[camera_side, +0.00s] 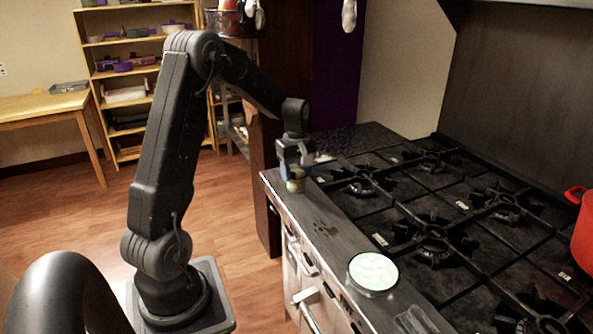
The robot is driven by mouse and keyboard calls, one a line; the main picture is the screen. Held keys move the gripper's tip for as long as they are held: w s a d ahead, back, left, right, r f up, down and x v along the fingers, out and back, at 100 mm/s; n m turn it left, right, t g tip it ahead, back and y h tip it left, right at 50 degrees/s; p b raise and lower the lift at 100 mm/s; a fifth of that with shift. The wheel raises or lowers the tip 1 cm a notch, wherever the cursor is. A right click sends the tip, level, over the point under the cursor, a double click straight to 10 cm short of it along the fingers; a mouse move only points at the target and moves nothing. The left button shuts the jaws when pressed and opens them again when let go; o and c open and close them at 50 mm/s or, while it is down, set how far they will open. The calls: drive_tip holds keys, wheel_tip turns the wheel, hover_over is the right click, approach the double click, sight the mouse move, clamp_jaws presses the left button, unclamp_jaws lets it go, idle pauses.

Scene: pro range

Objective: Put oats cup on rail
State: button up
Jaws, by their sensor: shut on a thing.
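My gripper (294,163) is at the far end of the stove's front rail, pointing down. It is shut on a small tan cup (296,185), which I take to be the oats cup. The cup looks upright, at or just above the rail; I cannot tell whether it touches. Its contents are too small to make out, and the gripper hides its upper part. The rail (345,232) is a flat dark metal strip along the front of the stove.
The black stove top with burners and grates (432,235) lies right of the rail. A round pale green dish (373,272) sits on the near part of the rail. A red pot (584,235) stands at the right edge.

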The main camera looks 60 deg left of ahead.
drive_tip(key=o, duration=1)
drive_tip(key=shift+c, duration=0.2)
wheel_tip(320, 180, up, 12)
drive_tip(key=s+d+r+m+t, duration=0.15)
drive_tip(key=d+m, duration=0.25)
drive_tip(key=d, duration=0.4)
drive_tip(key=s+d+r+m+t, duration=0.1)
drive_tip(key=s+d+r+m, duration=0.25)
drive_tip(key=d, duration=0.45)
drive_tip(key=s+d+f+m+t, duration=0.3)
drive_tip(key=s+d+m, duration=0.7)
drive_tip(key=s+d, duration=0.1)
drive_tip(key=shift+d, duration=0.45)
drive_tip(key=shift+s+m, duration=0.1)
drive_tip(key=shift+m, duration=0.15)
